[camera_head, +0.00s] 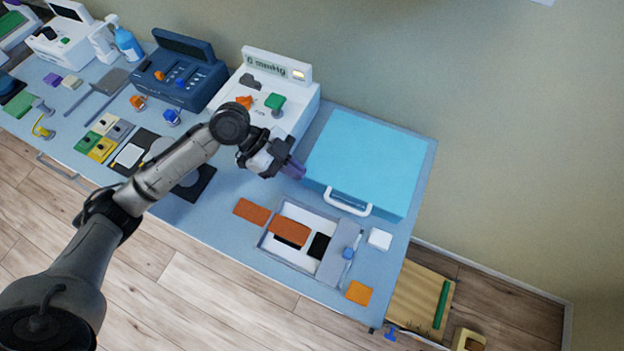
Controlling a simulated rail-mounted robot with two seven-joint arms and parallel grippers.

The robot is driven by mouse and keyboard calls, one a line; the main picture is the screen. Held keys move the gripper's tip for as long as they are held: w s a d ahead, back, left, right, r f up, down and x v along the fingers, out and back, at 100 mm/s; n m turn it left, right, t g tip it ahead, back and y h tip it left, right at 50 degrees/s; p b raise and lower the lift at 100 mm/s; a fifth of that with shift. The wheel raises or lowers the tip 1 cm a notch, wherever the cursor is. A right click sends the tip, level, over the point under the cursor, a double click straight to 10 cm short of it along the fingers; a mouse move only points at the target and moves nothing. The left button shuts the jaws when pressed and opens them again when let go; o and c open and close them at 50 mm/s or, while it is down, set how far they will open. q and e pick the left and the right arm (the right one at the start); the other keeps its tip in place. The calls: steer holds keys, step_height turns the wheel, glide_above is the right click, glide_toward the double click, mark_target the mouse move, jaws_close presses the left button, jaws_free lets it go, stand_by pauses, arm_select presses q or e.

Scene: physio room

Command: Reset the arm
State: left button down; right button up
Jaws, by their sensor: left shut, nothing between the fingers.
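My left gripper (296,170) is at the end of my left arm, which reaches in from the lower left. It is above the blue table (225,230), just left of a light blue case (368,155) with a white handle. The fingers are shut with nothing seen between them. I cannot tell whether they touch the case. My right gripper does not show.
Behind the gripper stands a white device (298,100) with a display, a green knob and an orange knob. A dark blue device (180,75) stands left of it. An open tray (268,245) holds an orange block and a black block. A wooden board (415,300) lies beyond the table's right end.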

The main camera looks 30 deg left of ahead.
arm_select(q)
steer(key=v, duration=0.6)
steer(key=shift+a+r, duration=0.2)
steer(key=shift+r, duration=0.05)
